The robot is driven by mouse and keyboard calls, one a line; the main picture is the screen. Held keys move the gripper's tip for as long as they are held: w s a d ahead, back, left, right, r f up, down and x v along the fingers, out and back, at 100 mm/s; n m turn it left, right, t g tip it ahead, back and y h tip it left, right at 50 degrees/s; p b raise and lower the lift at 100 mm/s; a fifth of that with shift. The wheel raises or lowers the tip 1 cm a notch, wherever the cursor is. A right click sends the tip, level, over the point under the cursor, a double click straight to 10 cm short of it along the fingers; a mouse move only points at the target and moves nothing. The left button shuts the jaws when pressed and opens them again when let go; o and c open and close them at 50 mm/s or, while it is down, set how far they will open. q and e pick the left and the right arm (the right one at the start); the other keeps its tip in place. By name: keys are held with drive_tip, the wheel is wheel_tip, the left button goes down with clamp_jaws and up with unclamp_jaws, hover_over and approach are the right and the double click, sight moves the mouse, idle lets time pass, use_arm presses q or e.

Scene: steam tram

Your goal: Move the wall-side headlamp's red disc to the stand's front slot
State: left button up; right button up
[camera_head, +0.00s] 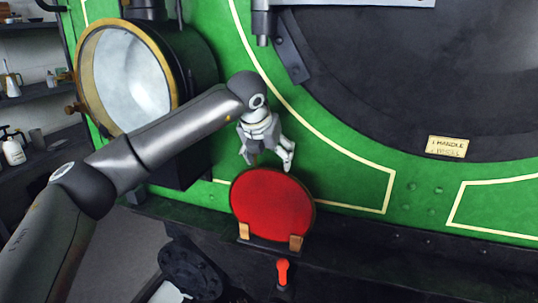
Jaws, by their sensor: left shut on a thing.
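The red disc (272,205) is upright, with a thin dark-gold rim. Its lower edge is at the stand (268,244), between two small wooden blocks. I cannot tell which slot it is in or whether it is fully seated. My left gripper (267,160) points down at the disc's top edge and is shut on the disc. The fingertips' exact contact is hard to see. The headlamp (130,75) at the upper left, beside the shelf wall, has a brass rim and shows a pale clear lens with no red disc over it. My right gripper is not in view.
A red-handled lever (283,272) stands just below the stand. The green tram front (345,180) rises close behind the disc, with a large dark round door (400,80). A label plate (447,147) is at the right. Shelves (35,90) with bottles are at the far left.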

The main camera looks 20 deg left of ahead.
use_arm(q)
drive_tip(key=o, duration=1.7)
drive_tip(key=shift+r, duration=0.15)
wheel_tip(320, 180, up, 6)
drive_tip(key=p, duration=0.3)
drive_tip(key=shift+f, duration=0.2)
